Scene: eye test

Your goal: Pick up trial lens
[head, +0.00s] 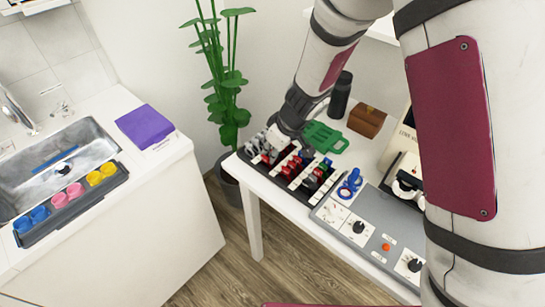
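A dark case (275,181) stands at the near left corner of the white table, with several red, grey and dark trial lenses (296,166) upright in rows in it. My gripper (263,148) reaches down over the case's left end, close to the grey lenses there. Its fingers are small and blend with the lenses, so I cannot tell whether they are open, shut or touching one. The gripper and wrist hide part of the case's back.
A green item (325,138), brown box (366,121) and black bottle (340,95) stand behind. A potted plant (228,90) is beside the table. A sink counter (150,175) is at left.

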